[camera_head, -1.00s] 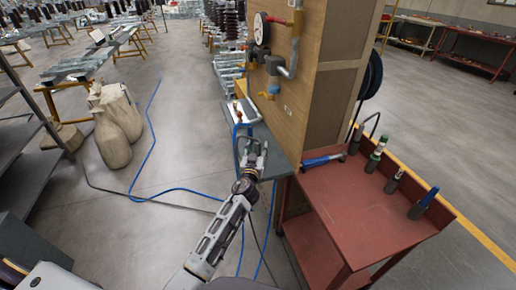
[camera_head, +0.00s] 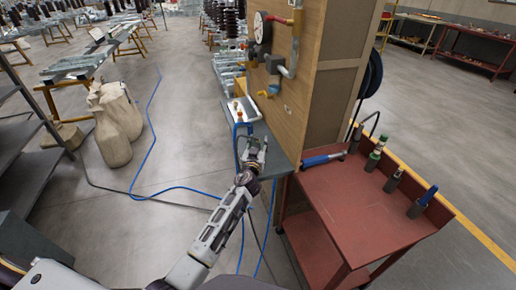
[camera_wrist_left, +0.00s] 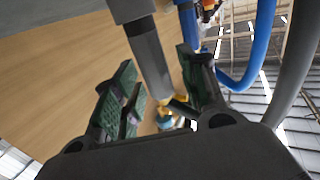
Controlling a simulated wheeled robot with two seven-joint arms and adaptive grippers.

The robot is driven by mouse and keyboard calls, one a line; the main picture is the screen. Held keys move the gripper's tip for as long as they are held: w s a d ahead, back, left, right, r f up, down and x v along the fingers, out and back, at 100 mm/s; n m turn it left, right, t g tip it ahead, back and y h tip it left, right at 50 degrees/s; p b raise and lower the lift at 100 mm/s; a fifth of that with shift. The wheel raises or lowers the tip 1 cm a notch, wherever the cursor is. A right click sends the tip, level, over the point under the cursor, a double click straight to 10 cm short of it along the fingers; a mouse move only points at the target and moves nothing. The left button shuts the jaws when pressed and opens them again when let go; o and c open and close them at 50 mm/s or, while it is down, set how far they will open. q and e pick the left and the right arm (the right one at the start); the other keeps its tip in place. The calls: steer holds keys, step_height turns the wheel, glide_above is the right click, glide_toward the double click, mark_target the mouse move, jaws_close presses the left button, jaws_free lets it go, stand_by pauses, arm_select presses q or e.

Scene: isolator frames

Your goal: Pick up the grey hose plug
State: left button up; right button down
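A grey cylinder (camera_wrist_left: 150,62), which looks like the grey hose plug, shows in the left wrist view between the two fingers, at a slant. Its upper end meets a wider grey part at the top edge. I cannot make the plug out for sure in the head view. My left gripper (camera_head: 256,148) is over the grey bench by the wooden panel. In the left wrist view the gripper (camera_wrist_left: 165,95) is open, with dark green pads on both sides of the cylinder and a gap at the left pad. My right gripper is not in view.
A blue hose (camera_wrist_left: 238,70) curves just right of the fingers in the left wrist view. The wooden panel (camera_head: 290,105) with gauge and pipes rises right of my gripper. A red cart (camera_head: 365,210) holding several tools stands at the right. Blue hose (camera_head: 150,140) lies on the floor.

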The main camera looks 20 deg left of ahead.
mark_target(258, 141)
arm_select(q)
jaws_close()
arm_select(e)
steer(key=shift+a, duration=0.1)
arm_select(q)
steer(key=shift+r, duration=0.15)
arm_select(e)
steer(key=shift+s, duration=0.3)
